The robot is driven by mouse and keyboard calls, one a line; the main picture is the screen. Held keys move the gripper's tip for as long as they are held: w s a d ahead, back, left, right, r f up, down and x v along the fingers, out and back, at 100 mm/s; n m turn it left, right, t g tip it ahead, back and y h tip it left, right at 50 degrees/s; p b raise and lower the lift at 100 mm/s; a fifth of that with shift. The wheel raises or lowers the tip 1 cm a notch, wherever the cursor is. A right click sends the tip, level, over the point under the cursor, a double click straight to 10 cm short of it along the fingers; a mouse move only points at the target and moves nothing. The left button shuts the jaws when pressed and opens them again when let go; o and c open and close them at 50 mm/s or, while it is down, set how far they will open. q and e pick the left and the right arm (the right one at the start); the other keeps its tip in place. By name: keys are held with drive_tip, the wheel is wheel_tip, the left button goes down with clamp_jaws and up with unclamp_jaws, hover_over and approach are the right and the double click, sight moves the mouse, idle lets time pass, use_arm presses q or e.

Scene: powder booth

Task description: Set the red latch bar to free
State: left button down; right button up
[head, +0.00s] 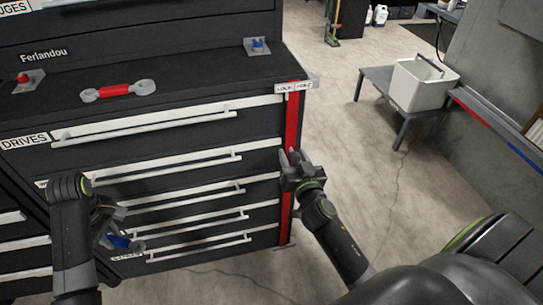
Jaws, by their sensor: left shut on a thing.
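The red latch bar (293,120) stands upright along the right front edge of the dark tool chest. A small plate (294,87) at its top reads LOCK on the left; its right word is too small to read surely. My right gripper (290,158) is at the bar's middle, its two fingers apart; whether they touch the bar cannot be told. My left gripper (112,232) is low in front of the left drawers, shut on a blue-handled tool (121,242) with a grey end. The gripper partly hides the tool.
A red-handled wrench (115,91) lies on the chest top (190,70), between a red knob mount (28,80) and a blue one (257,46). Drawer handles (150,123) jut from the front. A white bin (423,84) stands on a grey bench at right. The floor between is clear.

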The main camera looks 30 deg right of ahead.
clamp_jaws()
use_arm(q)
drive_tip(key=shift+f, duration=0.25)
use_arm(e)
drive_tip(key=shift+s+d+f, duration=0.1)
drive_tip(key=shift+d, duration=0.3)
use_arm(q)
drive_tip(key=shift+f+b, duration=0.65)
drive_tip(key=shift+b, duration=0.3)
drive_tip(key=shift+a, duration=0.15)
use_arm(e)
drive_tip(key=d, duration=0.3)
drive_tip(key=shift+s, duration=0.3)
drive_tip(key=shift+c, duration=1)
unclamp_jaws()
use_arm(q)
drive_tip(key=shift+d, duration=0.3)
use_arm(e)
drive_tip(key=o, duration=0.4)
drive_tip(key=shift+s+d, duration=0.15)
drive_tip(key=shift+d, duration=0.05)
use_arm(q)
drive_tip(key=shift+a, duration=0.1)
use_arm(e)
drive_tip(key=shift+a, duration=0.1)
